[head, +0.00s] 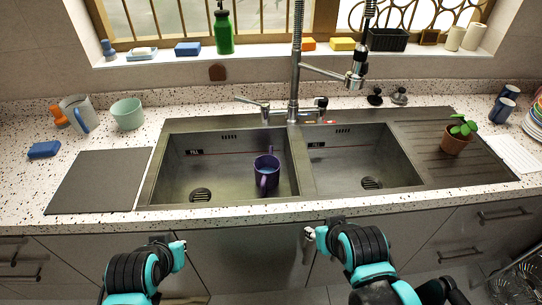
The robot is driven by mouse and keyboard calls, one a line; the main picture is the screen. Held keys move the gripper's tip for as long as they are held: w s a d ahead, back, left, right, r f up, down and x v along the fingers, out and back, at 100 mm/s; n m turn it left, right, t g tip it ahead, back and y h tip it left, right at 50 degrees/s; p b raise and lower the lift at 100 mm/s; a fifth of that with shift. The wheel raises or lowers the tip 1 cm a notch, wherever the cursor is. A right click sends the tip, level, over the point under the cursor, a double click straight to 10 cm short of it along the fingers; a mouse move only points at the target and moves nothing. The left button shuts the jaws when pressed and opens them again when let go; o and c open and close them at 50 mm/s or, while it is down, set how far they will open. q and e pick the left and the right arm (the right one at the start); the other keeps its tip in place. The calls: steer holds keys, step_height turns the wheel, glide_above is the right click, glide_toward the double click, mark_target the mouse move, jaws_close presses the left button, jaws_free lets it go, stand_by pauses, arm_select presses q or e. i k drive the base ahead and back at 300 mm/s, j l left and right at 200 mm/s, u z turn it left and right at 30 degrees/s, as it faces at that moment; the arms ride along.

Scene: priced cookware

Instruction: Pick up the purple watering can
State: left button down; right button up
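The purple watering can (266,172) stands in the left basin of the double sink (219,188), near the divider. It looks upright, with a handle at its front. My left gripper (182,244) is low in front of the counter, left of the can and apart from it. My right gripper (309,233) is in front of the counter to the right, also apart from the can. Neither gripper visibly holds anything. Both are small and turned so that I cannot tell their finger opening.
The tall faucet (294,75) rises behind the basin divider. A potted plant (457,138) stands on the right drainboard. The dark board (98,182) is bare. The right basin (365,160) is empty.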

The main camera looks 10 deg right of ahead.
mark_target(266, 168)
steer(key=z, duration=0.4)
steer(key=l+z, duration=0.15)
steer(key=z, duration=0.65)
steer(key=l+z, duration=0.15)
steer(key=z, duration=0.25)
steer(key=u, duration=1.5)
steer(key=i+l, duration=0.25)
steer(key=i+l+u, duration=0.1)
steer(key=i+l, duration=0.15)
steer(key=l, duration=0.2)
